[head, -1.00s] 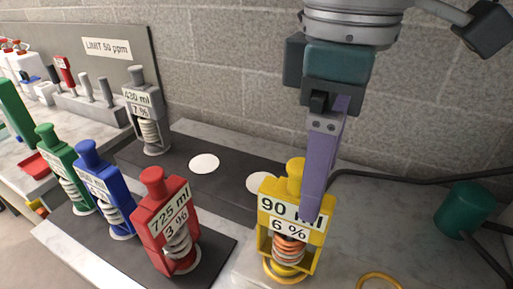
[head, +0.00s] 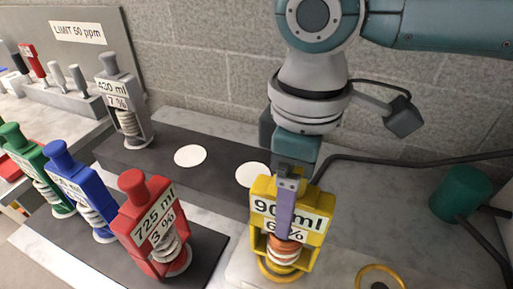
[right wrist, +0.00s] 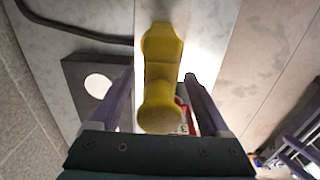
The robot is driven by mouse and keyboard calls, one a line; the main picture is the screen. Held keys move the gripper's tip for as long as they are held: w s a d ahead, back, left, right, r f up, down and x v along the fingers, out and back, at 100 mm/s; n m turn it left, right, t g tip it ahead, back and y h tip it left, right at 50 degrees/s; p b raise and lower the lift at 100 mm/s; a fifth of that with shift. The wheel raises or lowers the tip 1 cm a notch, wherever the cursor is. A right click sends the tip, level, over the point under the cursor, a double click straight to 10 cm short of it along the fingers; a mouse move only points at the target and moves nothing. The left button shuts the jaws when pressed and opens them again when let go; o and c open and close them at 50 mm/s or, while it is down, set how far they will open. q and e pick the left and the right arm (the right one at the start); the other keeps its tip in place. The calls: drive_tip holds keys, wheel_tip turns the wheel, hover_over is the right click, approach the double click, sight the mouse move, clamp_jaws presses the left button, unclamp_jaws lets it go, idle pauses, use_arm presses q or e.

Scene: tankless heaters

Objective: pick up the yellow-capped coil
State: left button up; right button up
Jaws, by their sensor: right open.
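The yellow-capped coil (head: 263,189) stands upright at the front right in the head view, in a yellow frame with a label whose 90 ml, 6 % text is partly covered. My right gripper (head: 285,225) is over it, with one purple finger in front of the label; the hand hides the cap there. In the right wrist view the yellow cap (right wrist: 160,108) lies between the two spread purple fingers (right wrist: 157,88), with gaps visible on both sides. The right gripper is open.
Red (head: 131,212), blue (head: 83,186) and green (head: 33,163) coils stand to the left on a dark mat. A grey coil (head: 122,105) stands behind. White discs (head: 190,155) mark the dark rear strip. A green cylinder (head: 461,192) and dark hose are at right.

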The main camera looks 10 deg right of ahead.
drive_tip(key=shift+f, duration=0.2)
clamp_jaws()
idle(0.6)
drive_tip(key=shift+r, duration=0.1)
idle(0.6)
